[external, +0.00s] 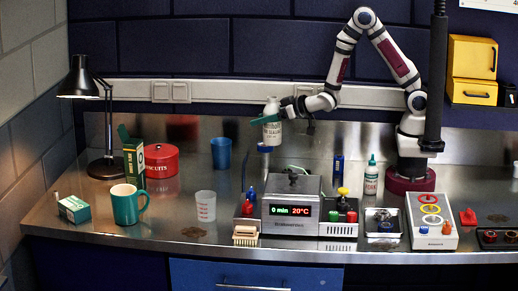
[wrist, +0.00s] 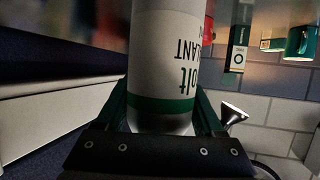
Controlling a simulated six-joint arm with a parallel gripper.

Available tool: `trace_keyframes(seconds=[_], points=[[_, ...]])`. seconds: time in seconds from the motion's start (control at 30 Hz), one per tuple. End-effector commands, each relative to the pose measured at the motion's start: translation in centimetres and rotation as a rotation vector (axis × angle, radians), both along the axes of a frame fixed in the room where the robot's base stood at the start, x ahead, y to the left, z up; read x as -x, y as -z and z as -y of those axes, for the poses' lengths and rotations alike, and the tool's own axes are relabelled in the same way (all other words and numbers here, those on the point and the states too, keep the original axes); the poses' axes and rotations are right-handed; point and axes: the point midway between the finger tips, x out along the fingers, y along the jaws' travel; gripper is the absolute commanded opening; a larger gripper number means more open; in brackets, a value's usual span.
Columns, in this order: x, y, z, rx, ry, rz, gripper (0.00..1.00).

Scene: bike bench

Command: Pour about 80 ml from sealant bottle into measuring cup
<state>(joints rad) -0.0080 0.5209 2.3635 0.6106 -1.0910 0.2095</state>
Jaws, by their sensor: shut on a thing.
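The sealant bottle (external: 272,132) is white with dark print and hangs roughly upright, raised above the bench in the external view. My gripper (external: 265,121) is shut around it from the side. In the wrist view the bottle (wrist: 165,60) fills the middle, its green band between the dark green fingers; the print looks upside down, as does the room. The measuring cup (external: 205,206), pale and translucent with red marks, stands upright on the bench, below and left of the bottle. Its inside is too small to judge.
A teal mug (external: 125,205), green box (external: 134,163), red biscuit tin (external: 161,160) and blue cup (external: 221,153) stand left. A grey ultrasonic unit (external: 291,207) stands right of the measuring cup. A second bottle (external: 371,180) stands near my base. The lamp (external: 82,80) is far left.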

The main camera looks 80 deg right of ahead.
Motion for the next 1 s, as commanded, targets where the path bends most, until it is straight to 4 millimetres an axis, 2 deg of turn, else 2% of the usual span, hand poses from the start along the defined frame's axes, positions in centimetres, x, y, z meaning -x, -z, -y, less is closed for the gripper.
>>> trace_keyframes(seconds=[0.23,0.63,1.0], points=[[0.2,-0.8,0.5,0.001,0.000,0.003,0.02],[0.2,-5.6,0.5,0.000,-0.001,0.004,0.02],[-3.2,-5.4,-3.2,-0.001,-0.081,-0.001,0.02]])
